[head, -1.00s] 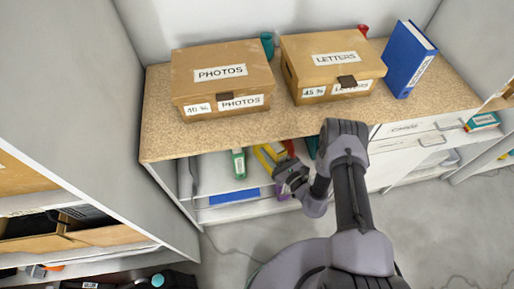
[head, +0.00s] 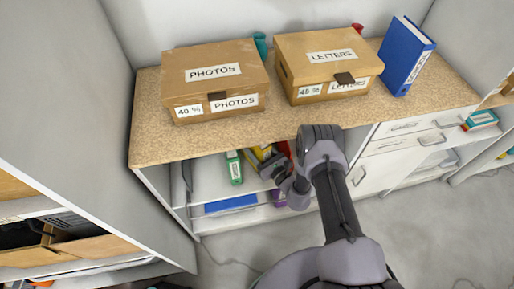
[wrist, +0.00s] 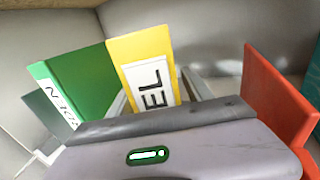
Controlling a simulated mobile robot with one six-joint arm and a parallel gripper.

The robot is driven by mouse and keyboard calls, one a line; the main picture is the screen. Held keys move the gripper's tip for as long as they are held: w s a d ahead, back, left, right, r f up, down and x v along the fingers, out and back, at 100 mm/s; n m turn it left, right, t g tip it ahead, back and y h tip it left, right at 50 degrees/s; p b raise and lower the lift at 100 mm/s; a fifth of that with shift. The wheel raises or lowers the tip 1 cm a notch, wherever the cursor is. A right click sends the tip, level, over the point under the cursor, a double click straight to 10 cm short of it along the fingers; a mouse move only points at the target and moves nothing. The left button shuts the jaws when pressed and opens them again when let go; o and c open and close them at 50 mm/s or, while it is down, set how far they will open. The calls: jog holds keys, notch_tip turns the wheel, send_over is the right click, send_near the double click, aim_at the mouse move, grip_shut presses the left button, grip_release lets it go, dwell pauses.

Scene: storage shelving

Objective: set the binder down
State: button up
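The yellow binder (wrist: 140,50) stands in front of my gripper (wrist: 160,100) in the wrist view, its white label reading "EL" toward me. The pale fingers lie close along both its sides and appear shut on it. In the head view the yellow binder (head: 262,152) shows under the counter edge with my gripper (head: 272,167) at its near end, inside the open shelf bay (head: 208,180). Its lower edge is hidden by my gripper, so I cannot tell whether it touches the shelf.
A green binder (wrist: 75,85) stands left of the yellow one and a red binder (wrist: 275,95) right, with gaps between. A blue item (head: 231,204) lies on the lower shelf. The counter (head: 160,145) above carries a PHOTOS box (head: 190,90), a LETTERS box (head: 305,65) and a blue binder (head: 405,57).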

jog(key=p+v, duration=0.2)
jog(key=v, duration=0.3)
jog(key=p+v, duration=0.2)
jog(key=v, duration=0.4)
jog(key=shift+s+d+r, duration=0.2)
jog(key=shift+s+r, duration=0.05)
jog(key=shift+s+f, duration=0.1)
jog(key=shift+s, duration=0.1)
jog(key=shift+d, duration=0.1)
